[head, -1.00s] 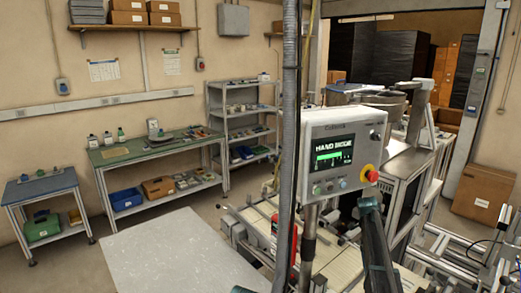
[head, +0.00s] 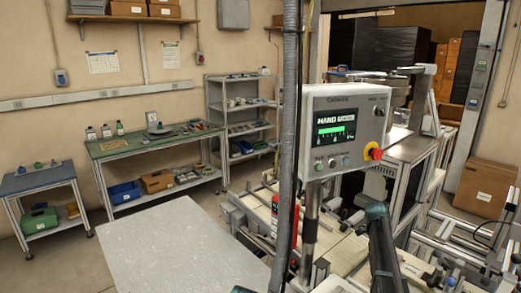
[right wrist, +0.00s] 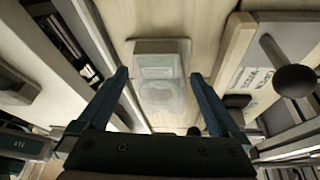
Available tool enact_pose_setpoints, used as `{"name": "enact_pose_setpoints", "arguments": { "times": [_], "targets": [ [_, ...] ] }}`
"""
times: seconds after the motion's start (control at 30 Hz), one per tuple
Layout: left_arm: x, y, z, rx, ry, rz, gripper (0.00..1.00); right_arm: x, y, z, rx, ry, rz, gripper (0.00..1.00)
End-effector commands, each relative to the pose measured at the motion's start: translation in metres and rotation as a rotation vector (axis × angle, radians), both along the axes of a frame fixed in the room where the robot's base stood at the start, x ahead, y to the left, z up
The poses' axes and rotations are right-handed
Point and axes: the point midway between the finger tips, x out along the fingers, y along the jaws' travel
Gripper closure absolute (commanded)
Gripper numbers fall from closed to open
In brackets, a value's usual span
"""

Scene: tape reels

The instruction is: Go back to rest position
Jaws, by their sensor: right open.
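My right gripper (right wrist: 160,95) is open and empty in the right wrist view, its two blue fingers spread wide. A pale, blurred box-shaped item (right wrist: 160,78) shows between and beyond the fingers, apart from them, on a light wooden surface. In the head view my right arm (head: 382,245) comes up from the lower edge, right of the dark vertical pole; its gripper cannot be made out there. No tape reel can be made out clearly.
A control panel (head: 344,130) with a screen and a red button stands close ahead. A pale tabletop (head: 180,255) lies at lower left. A dark pole (head: 288,150) crosses the middle. A green-topped bench (head: 150,142) and grey shelves (head: 242,115) stand along the wall.

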Motion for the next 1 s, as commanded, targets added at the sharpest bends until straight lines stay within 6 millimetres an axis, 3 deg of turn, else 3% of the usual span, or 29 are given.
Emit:
{"name": "enact_pose_setpoints", "arguments": {
  "times": [0.03,0.5,0.93,1.0],
  "targets": [
    [0.0,0.0,0.011,0.0,0.0,0.0,0.0,0.0,0.0,0.011,0.0,0.0,0.0,0.0],
    [0.0,0.0,0.066,0.0,0.0,-0.001,0.0,0.0,0.0,0.066,0.0,0.0,0.0,0.0],
    [0.0,0.0,0.092,0.0,0.0,-0.002,0.0,0.0,0.0,0.092,0.001,0.001,0.001,0.0],
    [0.0,0.0,0.089,0.0,0.0,-0.002,0.0,-0.002,-0.001,0.089,0.0,0.001,0.017,0.0]
  ]
}}
